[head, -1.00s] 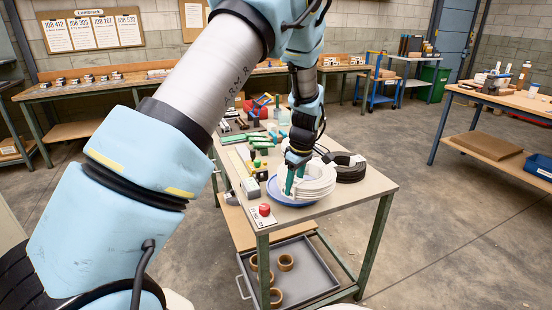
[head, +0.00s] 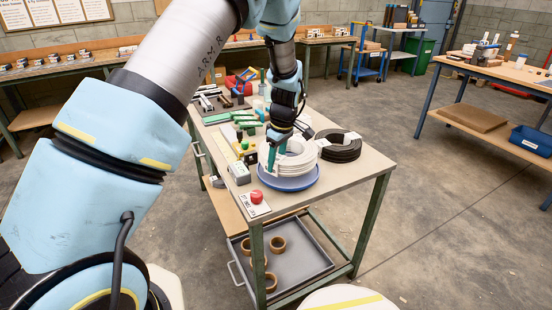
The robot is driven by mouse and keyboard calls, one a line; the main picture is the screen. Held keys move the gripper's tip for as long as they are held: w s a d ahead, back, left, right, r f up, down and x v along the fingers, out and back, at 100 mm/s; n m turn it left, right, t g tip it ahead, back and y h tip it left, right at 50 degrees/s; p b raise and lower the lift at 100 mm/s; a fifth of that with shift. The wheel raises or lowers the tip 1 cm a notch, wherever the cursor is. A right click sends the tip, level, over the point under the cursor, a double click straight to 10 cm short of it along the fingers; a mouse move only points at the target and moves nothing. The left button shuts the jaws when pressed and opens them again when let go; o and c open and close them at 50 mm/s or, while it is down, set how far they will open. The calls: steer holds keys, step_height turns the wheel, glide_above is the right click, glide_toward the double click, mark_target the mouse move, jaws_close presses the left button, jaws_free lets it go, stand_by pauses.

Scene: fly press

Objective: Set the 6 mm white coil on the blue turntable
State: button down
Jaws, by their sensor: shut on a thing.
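The white coil (head: 298,161) sits over the blue turntable (head: 291,184) on the near part of the bench top. The turntable's blue rim shows in front of and beside the coil. My gripper (head: 275,158) points down at the coil's left side, with its teal fingers shut on the coil's ring. One finger shows on the outer side; the other is partly hidden by the coil. I cannot tell whether the coil's full weight rests on the turntable.
A black coil (head: 339,145) lies just right of the white one. A red button (head: 256,197) is at the bench's near left corner. A grey tray (head: 282,265) with brown rings is below.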

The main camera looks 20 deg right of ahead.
mark_target(277, 170)
steer(key=shift+f+b, duration=0.55)
steer(key=shift+f, duration=0.6)
steer(key=shift+d+f+b, duration=0.1)
steer(key=shift+f+b, duration=0.25)
steer(key=shift+f, duration=0.2)
stand_by(0.9)
steer(key=c, duration=0.7)
jaws_free()
steer(key=shift+s, duration=0.1)
steer(key=shift+o, duration=0.3)
steer(key=shift+f, duration=0.1)
steer(key=shift+s+d+r+p, duration=0.15)
steer(key=shift+s+r+p, duration=0.1)
steer(key=shift+r+p, duration=1.3)
steer(key=shift+s+d+r+p, duration=0.1)
steer(key=shift+s+r+p, duration=0.15)
steer(key=shift+r+p, duration=1.3)
steer(key=shift+s+d+r+p, duration=0.2)
steer(key=shift+r+p, duration=0.35)
steer(key=shift+r, duration=1.9)
